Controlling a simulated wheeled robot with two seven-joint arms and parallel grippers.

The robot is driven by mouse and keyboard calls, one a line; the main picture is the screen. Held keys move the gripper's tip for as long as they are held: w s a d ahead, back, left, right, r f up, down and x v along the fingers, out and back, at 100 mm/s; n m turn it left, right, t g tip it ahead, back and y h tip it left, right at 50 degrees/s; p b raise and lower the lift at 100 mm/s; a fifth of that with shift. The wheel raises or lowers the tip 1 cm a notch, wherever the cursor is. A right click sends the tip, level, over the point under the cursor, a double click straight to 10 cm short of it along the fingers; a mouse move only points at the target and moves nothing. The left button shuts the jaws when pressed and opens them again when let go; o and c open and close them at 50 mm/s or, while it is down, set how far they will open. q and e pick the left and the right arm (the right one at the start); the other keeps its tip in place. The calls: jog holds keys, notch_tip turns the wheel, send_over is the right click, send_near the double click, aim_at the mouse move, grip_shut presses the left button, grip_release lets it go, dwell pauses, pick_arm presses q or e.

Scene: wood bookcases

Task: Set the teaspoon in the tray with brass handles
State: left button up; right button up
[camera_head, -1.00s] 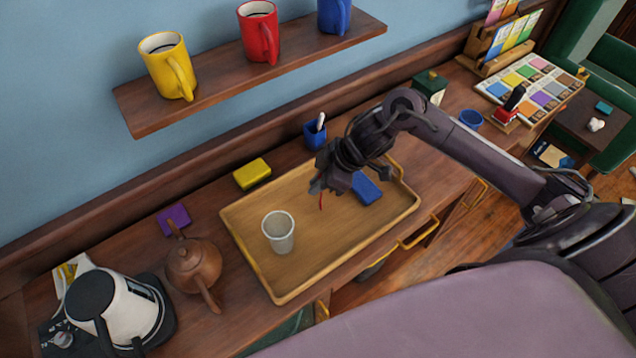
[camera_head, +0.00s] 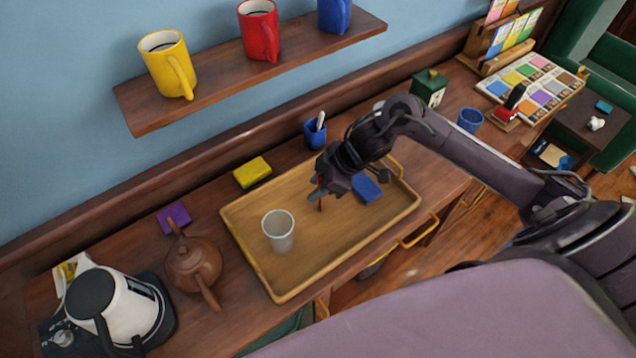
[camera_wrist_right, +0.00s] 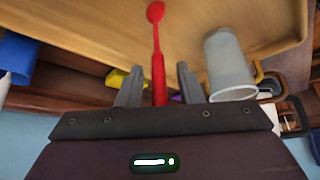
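The teaspoon is red; in the right wrist view the teaspoon (camera_wrist_right: 158,75) runs between the two fingers, bowl outward, with a gap visible on each side. In the head view a small part of the teaspoon (camera_head: 321,204) shows under my right gripper (camera_head: 323,193), over the tray. My right gripper (camera_wrist_right: 159,85) has its fingers apart around the handle. Whether the bowl touches the tray floor, I cannot tell. The wooden tray (camera_head: 268,280) with brass handles (camera_head: 418,233) lies on the counter. My left gripper is not in view.
In the tray are a grey cup (camera_head: 278,232) at left and a blue block (camera_head: 366,188) at right. A yellow block (camera_head: 252,173) and a blue holder (camera_head: 316,135) stand behind. A brown teapot (camera_head: 193,265) and white kettle (camera_head: 115,305) are left. The tray's front middle is clear.

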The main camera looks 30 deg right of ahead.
jog(key=b+v, duration=0.1)
jog(key=v, duration=1.1)
jog(key=shift+r, duration=0.2)
